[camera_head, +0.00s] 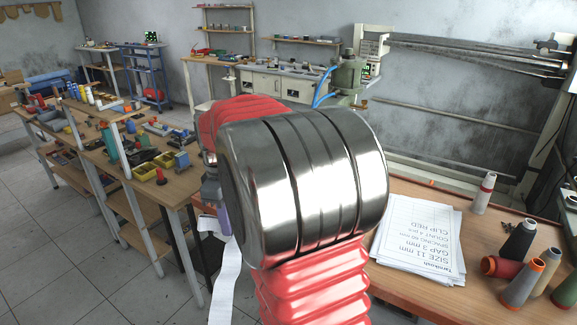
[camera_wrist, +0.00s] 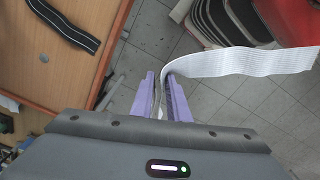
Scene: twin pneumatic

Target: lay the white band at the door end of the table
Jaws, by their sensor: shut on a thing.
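The white band (camera_wrist: 240,63) is ribbed and pinched in my gripper (camera_wrist: 160,76), whose purple fingers are shut on it. In the wrist view it runs from the jaws to the right edge, over the tiled floor. In the head view the white band (camera_head: 225,278) hangs down left of my arm, and only a bit of my purple gripper (camera_head: 222,218) shows. The wooden table (camera_wrist: 52,75) is at the left of the wrist view, apart from the fingers. A black band with a pale stripe (camera_wrist: 62,27) lies on it.
In the head view a table (camera_head: 400,293) at the right bears printed sheets (camera_head: 415,235) and several thread cones (camera_head: 520,282). A workbench (camera_head: 165,195) with yellow bins stands at the left. Tiled floor (camera_head: 75,250) is open in front. My arm hides much of the middle.

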